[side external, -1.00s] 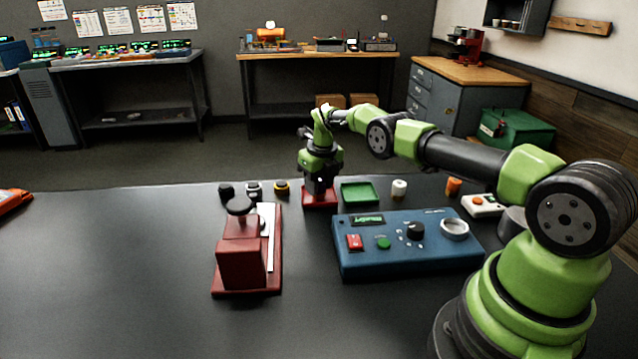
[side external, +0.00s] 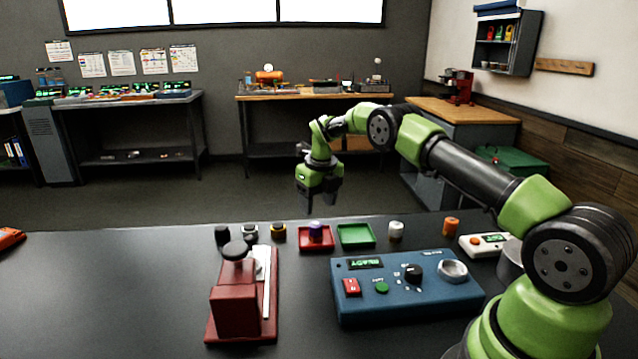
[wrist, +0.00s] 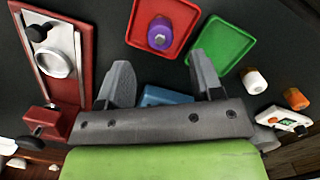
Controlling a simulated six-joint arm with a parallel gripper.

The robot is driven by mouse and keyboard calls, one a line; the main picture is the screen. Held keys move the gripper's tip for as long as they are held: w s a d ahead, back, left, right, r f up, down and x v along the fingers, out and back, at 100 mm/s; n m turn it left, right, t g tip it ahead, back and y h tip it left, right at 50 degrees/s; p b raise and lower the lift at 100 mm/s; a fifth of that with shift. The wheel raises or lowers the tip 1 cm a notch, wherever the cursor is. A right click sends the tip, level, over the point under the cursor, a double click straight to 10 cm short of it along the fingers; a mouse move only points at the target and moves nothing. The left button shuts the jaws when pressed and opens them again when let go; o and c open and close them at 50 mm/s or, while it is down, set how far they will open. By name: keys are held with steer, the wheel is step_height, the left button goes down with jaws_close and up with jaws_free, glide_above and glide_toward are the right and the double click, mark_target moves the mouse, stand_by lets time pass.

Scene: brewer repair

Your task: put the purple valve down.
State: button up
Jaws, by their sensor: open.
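The purple valve (side external: 316,229) stands in the red tray (side external: 304,246) at the far side of the table. In the wrist view the valve (wrist: 160,35) is near the middle of the red tray (wrist: 143,12), with nothing touching it. My gripper (side external: 318,208) hangs above the tray, pointing down. In the wrist view its two fingers (wrist: 160,82) are spread apart with nothing between them, so it is open and empty.
A green tray (side external: 356,243) lies empty right of the red tray. A blue control box (side external: 405,300) and a red brewer stand (side external: 233,302) are nearer. Several small parts, including a white cap (side external: 396,229) and an orange one (side external: 450,226), line the far edge.

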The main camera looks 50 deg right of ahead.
step_height(320, 180, up, 5)
step_height(320, 180, up, 10)
steer(key=n+t, duration=0.1)
steer(key=n, duration=0.6)
glide_above(319, 226)
steer(key=s+a, duration=0.2)
steer(key=a, duration=0.3)
steer(key=s+a+r+n+t, duration=0.2)
steer(key=s+a+r+n, duration=0.5)
steer(key=s+r+n, duration=0.15)
steer(key=s+a+n+t+y, duration=0.1)
steer(key=s+a+n, duration=0.2)
steer(key=s+n, duration=0.6)
steer(key=s+a+f+n+t+y, duration=0.1)
steer(key=s+a+n, duration=0.3)
steer(key=s+n, duration=0.5)
steer(key=shift+s+n+t, duration=0.4)
steer(key=shift+n, duration=0.15)
